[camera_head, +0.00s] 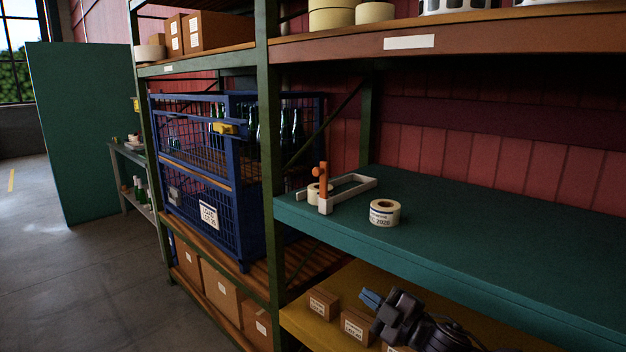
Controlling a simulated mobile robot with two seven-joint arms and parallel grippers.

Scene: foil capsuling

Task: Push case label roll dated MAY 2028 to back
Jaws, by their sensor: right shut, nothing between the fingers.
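A cream label roll (384,212) with an open core lies flat on the teal shelf (480,248), near its front edge. Dark print with a date runs around its side, too small to read surely. A second pale roll (314,194) sits at the left end of the shelf, partly hidden by a white frame with an orange upright post (323,178). My right gripper (369,298) is low in the picture, below the teal shelf's front edge and apart from both rolls. Its blue fingers are shut and empty. My left gripper is not in view.
The teal shelf is clear behind and right of the front roll. A green rack post (269,200) stands at its left end. Small boxes (323,303) sit on the yellow shelf below. A blue wire cage (215,207) with bottles stands to the left.

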